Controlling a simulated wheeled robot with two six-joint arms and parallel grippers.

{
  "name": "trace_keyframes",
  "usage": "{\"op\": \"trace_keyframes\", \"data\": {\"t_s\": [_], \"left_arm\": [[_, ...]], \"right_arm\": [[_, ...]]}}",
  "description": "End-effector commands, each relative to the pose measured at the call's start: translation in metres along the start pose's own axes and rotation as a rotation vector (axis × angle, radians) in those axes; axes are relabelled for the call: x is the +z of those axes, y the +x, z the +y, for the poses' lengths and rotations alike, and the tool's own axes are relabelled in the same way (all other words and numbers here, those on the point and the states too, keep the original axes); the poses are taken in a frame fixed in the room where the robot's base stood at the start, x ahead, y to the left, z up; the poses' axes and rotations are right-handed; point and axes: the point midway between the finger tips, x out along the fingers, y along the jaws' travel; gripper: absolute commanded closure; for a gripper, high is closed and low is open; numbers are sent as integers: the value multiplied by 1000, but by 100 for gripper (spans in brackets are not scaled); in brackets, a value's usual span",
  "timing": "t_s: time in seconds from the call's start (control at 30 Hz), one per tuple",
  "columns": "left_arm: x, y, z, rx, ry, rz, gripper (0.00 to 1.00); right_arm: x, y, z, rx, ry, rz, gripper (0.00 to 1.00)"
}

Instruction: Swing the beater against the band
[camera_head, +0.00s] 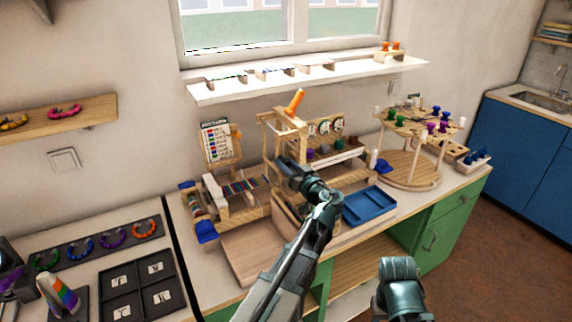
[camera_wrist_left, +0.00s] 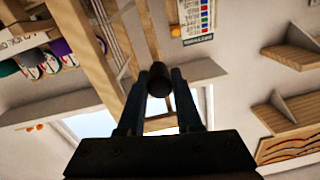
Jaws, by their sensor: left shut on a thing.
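My left gripper (camera_head: 287,166) is at the wooden frame (camera_head: 268,135) of the loom-like stand on the bench. In the left wrist view my left gripper (camera_wrist_left: 159,95) is shut on a dark brown round knob (camera_wrist_left: 158,76), which looks like the beater's handle. Wooden bars and pale threads (camera_wrist_left: 118,40) run just beyond it. A striped, many-coloured strip (camera_head: 240,187), likely the band, lies left of the gripper in the head view. The beater itself is mostly hidden behind my gripper.
An orange handle (camera_head: 294,101) stands on top of the frame. A pattern card (camera_head: 216,139) stands behind at the left. A blue tray (camera_head: 369,206) lies to the right, and a round two-tier stand (camera_head: 408,182) beyond it. A bare wooden board (camera_head: 252,254) is in front.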

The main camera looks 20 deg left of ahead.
Motion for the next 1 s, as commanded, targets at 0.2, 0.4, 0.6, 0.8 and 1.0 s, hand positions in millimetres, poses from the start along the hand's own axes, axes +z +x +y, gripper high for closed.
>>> {"op": "trace_keyframes", "data": {"t_s": [0.2, 0.4, 0.6, 0.8, 1.0], "left_arm": [[1, -1, -11, 0, 113, 4, 100], [1, 0, -23, -2, 267, 9, 100], [0, 1, -25, -4, 303, 11, 100], [0, 1, -26, -7, 302, 10, 63], [0, 1, -25, -5, 300, 11, 37]], "right_arm": [[0, 0, 0, 0, 0, 0, 50], [0, -1, 0, 0, 0, 0, 50], [0, -1, 0, 0, 0, 0, 50], [0, -1, 0, 0, 0, 0, 50], [0, -1, 0, 0, 0, 0, 50]]}}
